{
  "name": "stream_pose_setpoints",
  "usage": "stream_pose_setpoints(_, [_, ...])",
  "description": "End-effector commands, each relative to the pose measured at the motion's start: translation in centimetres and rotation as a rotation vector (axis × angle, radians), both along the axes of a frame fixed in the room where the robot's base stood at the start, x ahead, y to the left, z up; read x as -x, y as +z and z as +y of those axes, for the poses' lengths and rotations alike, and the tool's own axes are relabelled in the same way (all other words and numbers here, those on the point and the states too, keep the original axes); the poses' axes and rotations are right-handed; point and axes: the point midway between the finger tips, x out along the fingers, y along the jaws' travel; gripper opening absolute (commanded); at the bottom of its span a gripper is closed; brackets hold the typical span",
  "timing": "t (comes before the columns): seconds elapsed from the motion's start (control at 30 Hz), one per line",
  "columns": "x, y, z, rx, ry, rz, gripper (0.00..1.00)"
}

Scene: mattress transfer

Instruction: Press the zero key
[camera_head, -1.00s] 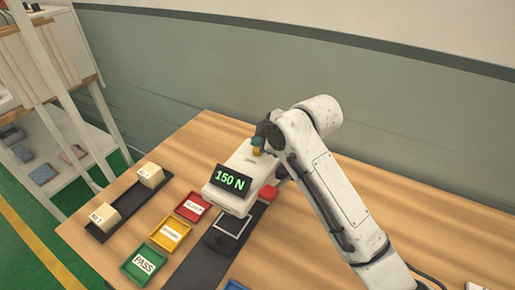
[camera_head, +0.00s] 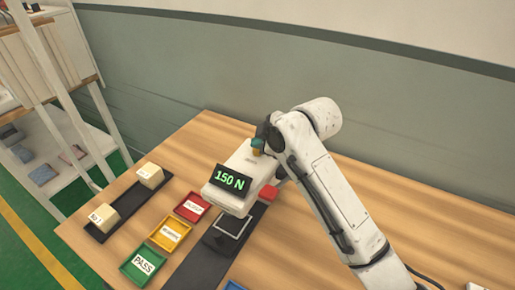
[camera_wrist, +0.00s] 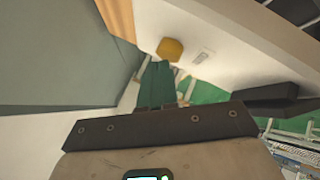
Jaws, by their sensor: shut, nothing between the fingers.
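The tester's white head (camera_head: 238,178) carries a black display (camera_head: 230,180) reading 150 N in green. A yellow key (camera_head: 257,153), which looks like the zero key, stands on top of the head at its back. In the wrist view the yellow key (camera_wrist: 170,49) is just beyond the fingertips, beside a small pale label (camera_wrist: 203,55). My gripper (camera_head: 260,143) is shut and empty, with its teal fingers right above the yellow key. The fingers also show in the wrist view (camera_wrist: 160,64). I cannot tell whether they touch the key.
A red block (camera_head: 269,193) and a dark plate (camera_head: 220,240) lie by the head. Red (camera_head: 192,207), yellow (camera_head: 170,233) and green (camera_head: 144,266) trays stand to the left. A black tray (camera_head: 125,207) holds two beige blocks. The wooden table (camera_head: 300,245) is clear at front right.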

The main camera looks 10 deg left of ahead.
Motion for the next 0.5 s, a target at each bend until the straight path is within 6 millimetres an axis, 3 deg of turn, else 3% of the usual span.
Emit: stream_pose_setpoints(0.5, [0.02,-0.70,-0.01,0.001,0.000,0.002,0.00])
